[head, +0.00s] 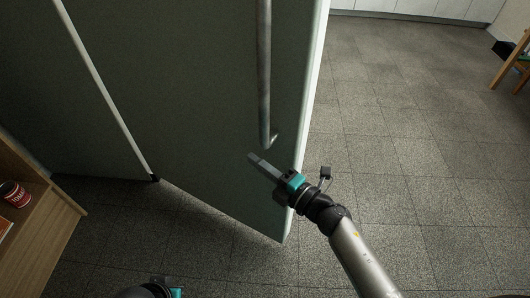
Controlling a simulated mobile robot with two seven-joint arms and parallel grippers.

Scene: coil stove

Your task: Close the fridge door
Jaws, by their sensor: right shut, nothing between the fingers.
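The fridge door (200,90) is a tall grey-green panel that fills the upper left and middle of the head view. A vertical metal bar handle (264,70) runs down it near its pale right edge. A pale strip runs down the panel's left side; how far the door stands open is hard to tell. My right gripper (256,161) is shut and empty, in front of the door's lower right part, just below the handle's lower end. Whether it touches the door is unclear. My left gripper (172,291) barely shows at the bottom edge, its fingers not visible.
A wooden shelf (55,225) with a red can (14,194) stands at the lower left, near the door. Grey tiled floor (400,130) is open on the right. A wooden chair (515,65) is at the far right, and white cabinets (420,8) line the back.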

